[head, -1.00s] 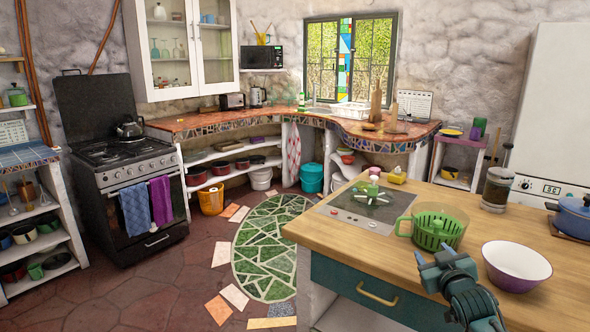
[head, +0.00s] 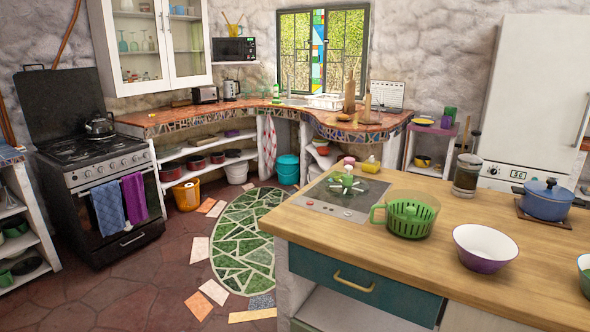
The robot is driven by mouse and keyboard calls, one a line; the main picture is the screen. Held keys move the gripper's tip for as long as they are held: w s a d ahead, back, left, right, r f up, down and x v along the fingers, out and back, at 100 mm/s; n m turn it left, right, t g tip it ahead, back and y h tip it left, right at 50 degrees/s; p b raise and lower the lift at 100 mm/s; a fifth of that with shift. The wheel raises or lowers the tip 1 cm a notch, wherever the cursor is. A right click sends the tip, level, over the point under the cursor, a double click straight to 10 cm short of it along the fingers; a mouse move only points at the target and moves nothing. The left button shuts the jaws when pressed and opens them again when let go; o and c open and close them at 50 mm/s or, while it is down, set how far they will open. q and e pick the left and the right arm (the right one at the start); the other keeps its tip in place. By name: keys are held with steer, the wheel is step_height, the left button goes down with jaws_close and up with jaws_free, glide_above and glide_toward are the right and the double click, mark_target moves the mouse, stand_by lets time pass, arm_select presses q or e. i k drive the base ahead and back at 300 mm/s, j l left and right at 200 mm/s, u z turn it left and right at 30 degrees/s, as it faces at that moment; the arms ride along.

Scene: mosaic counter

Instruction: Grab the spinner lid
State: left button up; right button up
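What looks like the spinner lid (head: 347,182), with a green knob and pale spokes, lies on a dark inset panel (head: 318,199) on the wooden island. Its clear parts are hard to make out at this distance. The green spinner basket (head: 408,218) sits in a clear bowl with a green handle, to the right of the lid and nearer to me. The basket is open at the top. Neither of my grippers is in view.
A white and purple bowl (head: 486,247) stands on the island (head: 400,266) right of the spinner. A glass jar (head: 466,175), a blue pot (head: 547,200) and a yellow sponge (head: 370,165) are farther back. Tiled floor is free left of the island.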

mark_target(349, 186)
steer(key=z, duration=0.45)
steer(key=i+j+z, duration=0.15)
steer(key=z, duration=0.7)
steer(key=j+z, duration=0.2)
steer(key=z, duration=0.25)
steer(key=i+j+z, duration=0.1)
steer(key=j+z, duration=0.25)
steer(key=j, duration=0.15)
steer(key=j+z, duration=0.3)
steer(key=j, duration=0.2)
